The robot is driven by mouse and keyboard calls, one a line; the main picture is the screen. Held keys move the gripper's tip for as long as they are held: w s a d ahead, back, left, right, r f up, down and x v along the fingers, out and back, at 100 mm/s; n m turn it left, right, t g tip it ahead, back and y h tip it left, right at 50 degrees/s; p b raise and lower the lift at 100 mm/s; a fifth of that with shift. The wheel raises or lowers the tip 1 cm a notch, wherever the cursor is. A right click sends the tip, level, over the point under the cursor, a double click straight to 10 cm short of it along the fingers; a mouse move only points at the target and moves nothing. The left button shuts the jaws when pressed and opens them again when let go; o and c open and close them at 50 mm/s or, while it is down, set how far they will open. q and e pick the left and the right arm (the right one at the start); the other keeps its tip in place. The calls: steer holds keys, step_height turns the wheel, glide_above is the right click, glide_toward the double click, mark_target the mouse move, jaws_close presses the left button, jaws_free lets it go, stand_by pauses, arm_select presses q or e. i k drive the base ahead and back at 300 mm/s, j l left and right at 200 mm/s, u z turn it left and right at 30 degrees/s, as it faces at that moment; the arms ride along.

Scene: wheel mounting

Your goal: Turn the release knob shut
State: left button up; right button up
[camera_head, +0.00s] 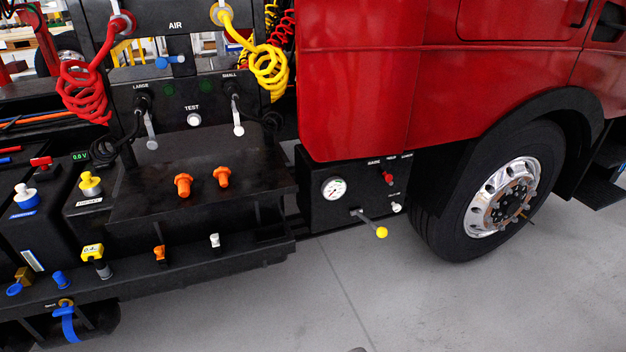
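A black control box (317,212) hangs under the red truck cab, left of the front wheel. It carries a round white gauge (334,188), a small red handle (388,178) under tiny labels, a small white knob (396,207) at the lower right, and a lever with a yellow ball end (381,232) that sticks out toward me. The labels are too small to read surely, so I cannot tell which control is the release knob or how far it is turned. Neither of my grippers is in view.
The wheel (498,198) stands right of the box. At left, a black chassis section (200,235) bears orange knobs (183,185), levers and coiled red (78,90) and yellow (268,68) air hoses. The grey floor (330,290) in front of the box is clear.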

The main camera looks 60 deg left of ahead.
mark_target(396, 207)
steer(key=u, duration=1.7)
steer(key=i+l+u, duration=0.1)
steer(key=i, duration=0.3)
steer(key=i+l, duration=0.25)
steer(key=i, duration=0.15)
steer(key=i+l+u, duration=0.15)
steer(key=i, duration=0.25)
steer(key=i+l, duration=0.05)
steer(key=l, duration=0.05)
